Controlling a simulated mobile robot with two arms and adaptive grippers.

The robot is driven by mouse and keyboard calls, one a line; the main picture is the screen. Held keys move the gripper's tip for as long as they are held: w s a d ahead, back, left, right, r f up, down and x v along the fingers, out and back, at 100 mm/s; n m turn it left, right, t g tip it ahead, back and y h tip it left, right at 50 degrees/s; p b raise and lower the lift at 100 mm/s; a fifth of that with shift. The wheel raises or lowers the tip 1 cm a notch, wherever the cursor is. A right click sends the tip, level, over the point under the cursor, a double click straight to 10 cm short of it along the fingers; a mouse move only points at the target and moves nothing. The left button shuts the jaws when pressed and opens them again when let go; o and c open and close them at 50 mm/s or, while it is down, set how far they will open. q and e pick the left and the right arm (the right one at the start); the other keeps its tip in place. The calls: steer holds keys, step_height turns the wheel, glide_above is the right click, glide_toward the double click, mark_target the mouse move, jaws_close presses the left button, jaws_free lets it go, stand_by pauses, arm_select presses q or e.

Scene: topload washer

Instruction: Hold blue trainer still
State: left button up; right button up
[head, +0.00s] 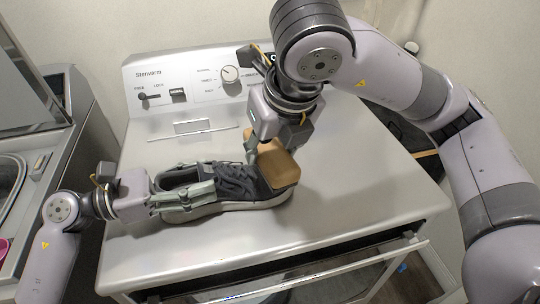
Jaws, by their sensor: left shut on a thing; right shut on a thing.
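A trainer (235,183), dark blue-grey with a pale sole, lies upright on the grey washer top (330,190), its toe to the right. My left gripper (192,196) is at its heel end from the left, shut on the trainer's side near the opening. My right gripper (262,150) comes from above and is shut on a tan block (279,166), which sits over the trainer's toe and appears to touch it. The block hides part of the toe. The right fingertips are partly hidden.
The control panel (205,82) with a knob and switches stands behind the trainer. An open top-load machine (40,150) is at the left. The washer top is clear to the right and in front of the trainer, up to its front edge.

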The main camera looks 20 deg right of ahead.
arm_select(q)
steer(key=shift+f, duration=0.2)
arm_select(e)
steer(key=shift+r, duration=1.7)
arm_select(q)
steer(key=o, duration=1.4)
steer(key=shift+r, duration=0.2)
steer(key=shift+o, duration=0.2)
steer(key=o, duration=0.5)
